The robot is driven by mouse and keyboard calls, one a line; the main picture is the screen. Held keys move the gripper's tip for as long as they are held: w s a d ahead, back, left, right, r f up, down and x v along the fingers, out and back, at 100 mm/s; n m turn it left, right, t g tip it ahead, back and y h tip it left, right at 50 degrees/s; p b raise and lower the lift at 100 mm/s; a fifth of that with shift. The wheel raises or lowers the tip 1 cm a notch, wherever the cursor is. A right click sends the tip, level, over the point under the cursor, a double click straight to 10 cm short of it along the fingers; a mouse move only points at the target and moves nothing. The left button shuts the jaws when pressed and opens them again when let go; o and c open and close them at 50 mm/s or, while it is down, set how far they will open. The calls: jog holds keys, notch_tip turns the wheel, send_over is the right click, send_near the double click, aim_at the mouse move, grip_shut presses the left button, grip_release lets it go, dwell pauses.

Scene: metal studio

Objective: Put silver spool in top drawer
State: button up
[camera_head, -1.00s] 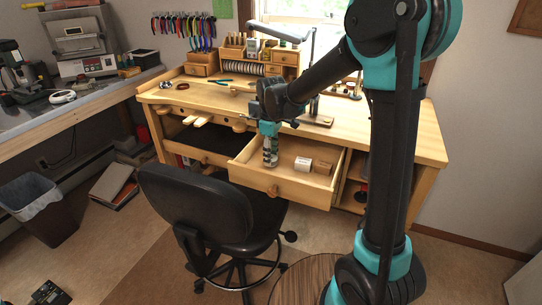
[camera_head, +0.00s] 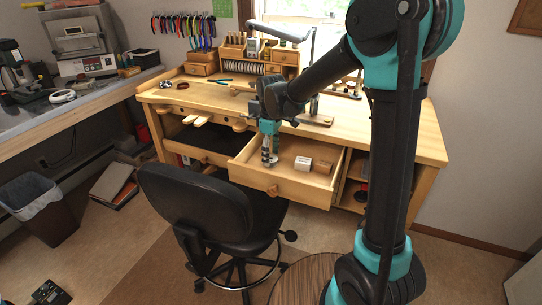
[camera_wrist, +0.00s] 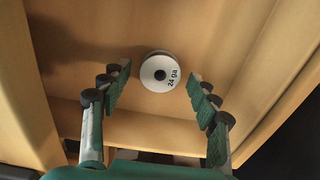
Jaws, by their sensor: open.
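The silver spool (camera_wrist: 160,73), with a white face marked "24 ga" and a dark centre hole, lies on the floor of the open top drawer (camera_wrist: 95,50) in the wrist view. My gripper (camera_wrist: 153,90) is open, its two fingers apart on either side below the spool in the picture and not touching it. In the head view my gripper (camera_head: 269,157) points down into the pulled-out drawer (camera_head: 285,188), at its left part. The spool is hard to make out there, at the fingertips.
The workbench top (camera_head: 390,140) is above and behind. A black chair (camera_head: 205,205) stands close to the drawer's front left.

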notch_tip(320, 180, up, 12)
jog(key=shift+f, duration=0.2)
dwell(1.4)
